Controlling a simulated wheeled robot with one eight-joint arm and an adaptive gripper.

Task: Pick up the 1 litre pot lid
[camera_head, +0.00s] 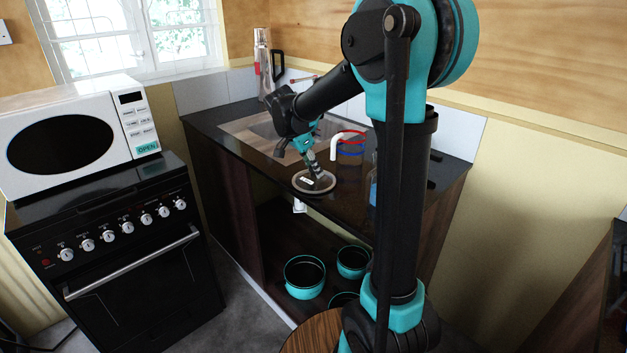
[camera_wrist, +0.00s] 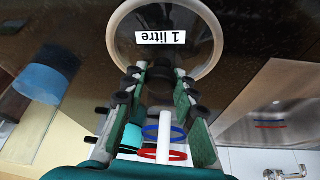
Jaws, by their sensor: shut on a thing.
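The 1 litre pot lid (camera_head: 302,188) is a round glass disc with a pale rim and a white "1 litre" label. It appears over the front part of the dark counter in the head view. In the wrist view the lid (camera_wrist: 200,40) fills the top middle, its label upside down. My gripper (camera_head: 315,173) comes down onto the lid's middle from above. In the wrist view my gripper (camera_wrist: 163,75) has its fingers closed on the dark knob at the lid's centre, which they partly hide. I cannot tell whether the lid touches the counter.
Teal pots (camera_head: 304,290) sit on the low shelf below. A black stove (camera_head: 130,270) with a white microwave (camera_head: 20,105) stands left. A blue item (camera_wrist: 42,82) is on the counter.

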